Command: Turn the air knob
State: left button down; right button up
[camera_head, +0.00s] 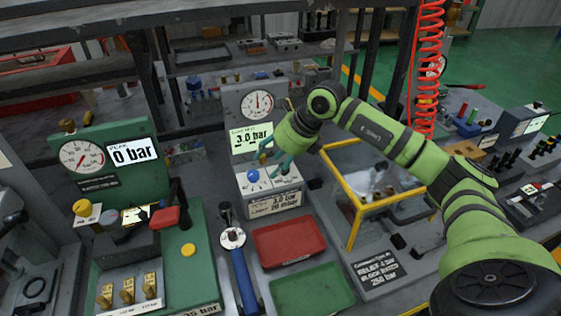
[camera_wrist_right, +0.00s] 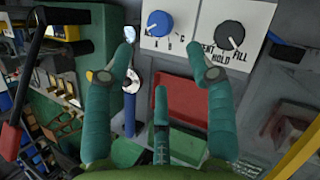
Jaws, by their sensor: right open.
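A grey tester block (camera_head: 268,197) stands at the middle of the bench, with a round gauge above and a screen reading 3.0 bar. Its top panel carries a blue knob (camera_head: 253,175) and a black knob (camera_head: 283,168). In the right wrist view the blue knob (camera_wrist_right: 159,23) has letter marks, and the black knob (camera_wrist_right: 230,35) is marked HOLD and FILL, with a partly hidden word ending in ENT. I cannot read a label saying air. My right gripper (camera_head: 274,154) is open and empty above this panel. Its teal fingers (camera_wrist_right: 162,55) appear apart from both knobs.
A green block (camera_head: 150,265) with a gauge and a 0 bar screen stands left. A blue-handled tool (camera_head: 243,280), red tray (camera_head: 288,243) and green tray (camera_head: 312,290) lie in front. A yellow-framed box (camera_head: 355,215) stands close on the right. A red coiled hose (camera_head: 430,60) hangs behind.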

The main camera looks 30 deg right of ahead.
jog(key=d+h, duration=0.1)
jog(key=d, duration=0.1)
jog(key=d+h, duration=0.1)
jog(key=d, duration=0.3)
jog(key=shift+d+f+m+g+h, duration=0.25)
jog(key=shift+f+m+g+h, duration=0.05)
jog(key=shift+f+g+h, duration=0.1)
pick_arm(q)
jog(key=shift+w+r+p, duration=0.2)
jog(key=shift+r+p, duration=0.6)
jog(key=shift+p, duration=0.15)
pick_arm(e)
jog(key=x, duration=0.5)
jog(key=shift+w+a+f, duration=0.1)
jog(key=shift+w+f, duration=0.05)
jog(key=shift+f, duration=0.15)
jog(key=c, duration=1.1)
